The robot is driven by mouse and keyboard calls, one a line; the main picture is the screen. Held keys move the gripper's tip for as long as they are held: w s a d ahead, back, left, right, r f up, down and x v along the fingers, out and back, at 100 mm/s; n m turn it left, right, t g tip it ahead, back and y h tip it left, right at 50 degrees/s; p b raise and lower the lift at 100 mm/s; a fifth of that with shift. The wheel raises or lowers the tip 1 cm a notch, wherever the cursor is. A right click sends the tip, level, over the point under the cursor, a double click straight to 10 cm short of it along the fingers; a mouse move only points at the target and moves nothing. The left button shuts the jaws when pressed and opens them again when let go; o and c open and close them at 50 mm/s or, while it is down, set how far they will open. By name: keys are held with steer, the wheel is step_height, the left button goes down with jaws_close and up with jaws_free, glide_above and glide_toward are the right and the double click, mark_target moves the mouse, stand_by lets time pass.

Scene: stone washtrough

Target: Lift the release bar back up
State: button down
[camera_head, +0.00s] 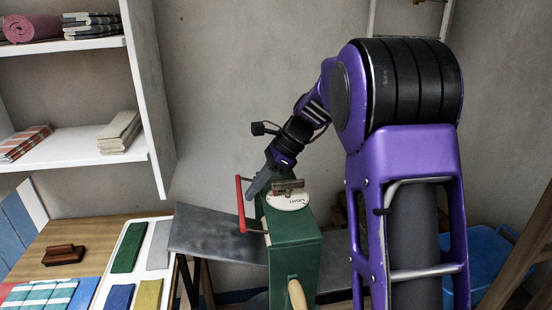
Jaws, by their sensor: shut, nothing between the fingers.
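The release bar (240,205) is a red U-shaped bar on the left side of a green machine housing (292,250). It sticks out to the left of the housing, and its near arm meets the housing's side. My gripper (251,195) reaches down from the upper right to the housing's far left corner. It is shut and empty, with its grey fingertips just right of the red bar; whether they touch it I cannot tell. A round white dial (289,200) with lettering and a brown knob (288,185) sit on top of the housing.
A wooden handle (297,294) is at the housing's near side. A grey metal sheet (205,236) extends left of it. A white tray (130,245) with coloured cloths and a brown brush (63,255) lie on the left table. Shelves (150,95) stand at upper left; a blue tub (485,260) is at right.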

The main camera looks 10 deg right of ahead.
steer(key=v, duration=1.5)
steer(key=shift+r, duration=0.2)
steer(key=shift+d, duration=0.1)
